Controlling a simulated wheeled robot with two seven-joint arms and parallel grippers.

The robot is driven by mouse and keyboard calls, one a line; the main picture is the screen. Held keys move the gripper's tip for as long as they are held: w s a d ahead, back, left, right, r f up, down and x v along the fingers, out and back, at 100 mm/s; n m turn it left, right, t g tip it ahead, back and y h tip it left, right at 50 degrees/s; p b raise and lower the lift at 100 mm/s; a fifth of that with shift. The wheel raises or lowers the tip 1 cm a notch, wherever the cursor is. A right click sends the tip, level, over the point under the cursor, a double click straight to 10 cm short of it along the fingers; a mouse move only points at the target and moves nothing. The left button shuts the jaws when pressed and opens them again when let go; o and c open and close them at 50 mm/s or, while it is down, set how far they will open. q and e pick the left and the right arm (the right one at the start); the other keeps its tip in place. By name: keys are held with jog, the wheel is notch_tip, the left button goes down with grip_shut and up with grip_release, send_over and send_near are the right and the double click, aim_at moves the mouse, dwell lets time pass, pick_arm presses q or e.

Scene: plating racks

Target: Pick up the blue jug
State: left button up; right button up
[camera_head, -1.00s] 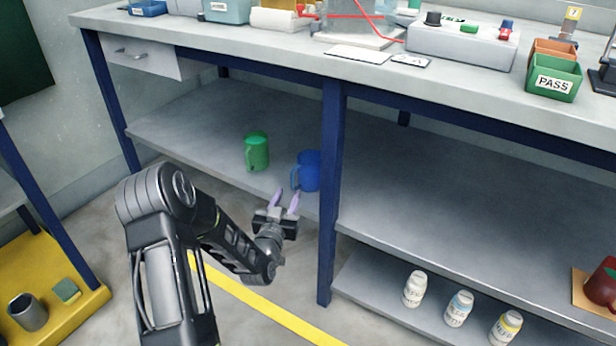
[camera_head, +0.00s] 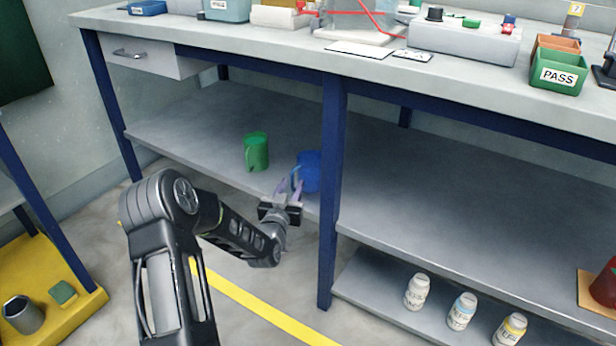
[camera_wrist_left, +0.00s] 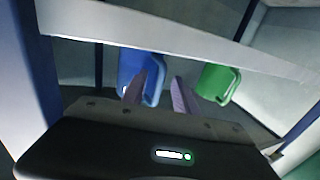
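The blue jug (camera_head: 311,170) stands on the middle shelf under the bench, just left of the dark blue post, with its handle on its left side. My left gripper (camera_head: 288,183) is at the jug's handle side, its two purple fingers apart and pointing at the shelf. In the left wrist view the blue jug (camera_wrist_left: 136,72) is ahead, and its handle lies between or just beyond the open fingers (camera_wrist_left: 160,90). I cannot tell whether a finger touches it. My right gripper is not in view.
A green jug (camera_head: 256,151) stands on the same shelf to the left; it also shows in the wrist view (camera_wrist_left: 216,82). The blue post (camera_head: 331,200) is close on the right. White bottles (camera_head: 461,311) stand on the lower shelf.

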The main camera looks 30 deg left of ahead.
pick_arm(q)
jog(key=shift+c, duration=0.3)
grip_shut()
dwell(1.1)
